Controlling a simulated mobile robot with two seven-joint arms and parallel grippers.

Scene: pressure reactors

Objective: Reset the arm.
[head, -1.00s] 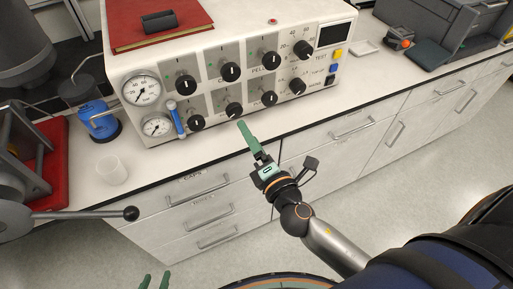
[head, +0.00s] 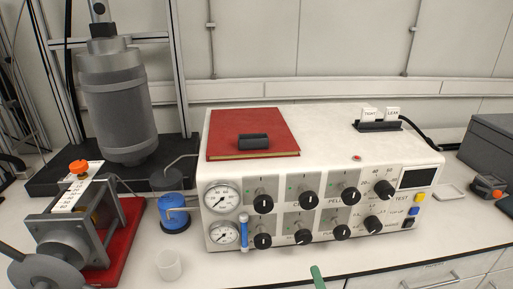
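Only a green fingertip of my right gripper (head: 318,278) shows, at the bottom edge of the head view, in front of the control box. The rest of that gripper and its arm are out of frame, so I cannot tell whether it is open or shut. It appears apart from the box. My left gripper is not in view. The white control box (head: 290,195) stands on the counter with rows of black knobs, two round gauges and a blue-handled tube at its left.
A red book (head: 228,135) with a black cylinder (head: 253,142) lies on the box. A grey reactor vessel (head: 118,105) stands back left. A clamp device (head: 65,235), blue bottle (head: 173,212) and clear cup (head: 169,265) are at left. A grey case (head: 490,145) is at right.

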